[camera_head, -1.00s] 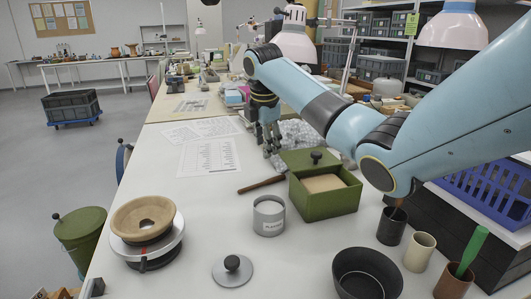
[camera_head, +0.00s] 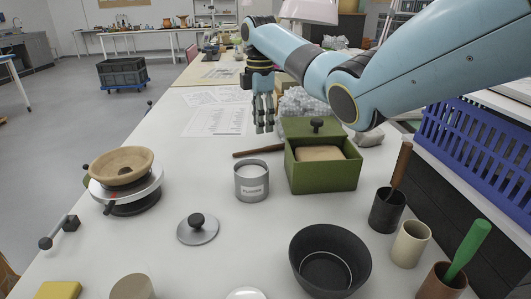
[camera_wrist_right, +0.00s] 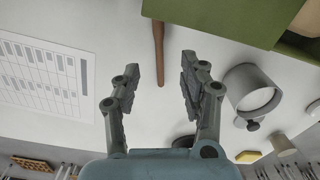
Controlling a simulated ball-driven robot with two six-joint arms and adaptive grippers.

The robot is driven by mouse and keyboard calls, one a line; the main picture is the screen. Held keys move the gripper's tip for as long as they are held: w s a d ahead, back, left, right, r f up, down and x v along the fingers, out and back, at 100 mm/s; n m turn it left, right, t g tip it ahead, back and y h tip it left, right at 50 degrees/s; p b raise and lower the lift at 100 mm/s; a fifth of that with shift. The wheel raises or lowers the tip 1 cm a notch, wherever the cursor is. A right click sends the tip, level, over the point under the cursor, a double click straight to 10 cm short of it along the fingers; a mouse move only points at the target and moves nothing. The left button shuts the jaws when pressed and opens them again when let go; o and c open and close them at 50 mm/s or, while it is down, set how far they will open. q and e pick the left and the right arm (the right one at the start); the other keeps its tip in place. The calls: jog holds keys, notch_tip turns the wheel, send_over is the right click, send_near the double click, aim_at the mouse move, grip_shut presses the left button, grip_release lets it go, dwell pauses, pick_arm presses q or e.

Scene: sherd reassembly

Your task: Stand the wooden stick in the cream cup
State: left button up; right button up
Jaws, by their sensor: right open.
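A brown wooden stick (camera_head: 258,152) lies flat on the white table, its right end reaching the green box. The cream cup (camera_head: 410,245) stands upright at the right, with no stick seen in it. My right gripper (camera_head: 264,129) is open and empty, above the table just beyond the stick. In the right wrist view, the stick (camera_wrist_right: 159,50) lies beyond the open fingers (camera_wrist_right: 160,70), in line with the gap between them; one end is hidden at the picture's top edge. My left gripper is not in view.
A black cup (camera_head: 384,215) holding an upright brown handle and a brown cup (camera_head: 437,285) with a green-handled tool flank the cream cup. A green box (camera_head: 330,178), grey canister (camera_head: 251,186) and dark bowl (camera_head: 318,250) stand nearby. Papers (camera_head: 215,120) lie left of the gripper.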

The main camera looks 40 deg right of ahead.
aim_at(261, 150)
jog(key=shift+f, duration=1.05)
notch_tip(261, 150, down, 5)
jog(key=shift+f+b, duration=0.1)
jog(key=shift+b, duration=0.9)
jog(key=shift+f, duration=0.1)
jog(key=shift+c, duration=1.1)
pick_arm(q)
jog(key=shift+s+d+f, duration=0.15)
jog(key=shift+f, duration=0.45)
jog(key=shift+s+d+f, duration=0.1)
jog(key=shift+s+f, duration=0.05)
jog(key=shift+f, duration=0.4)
pick_arm(e)
grip_shut()
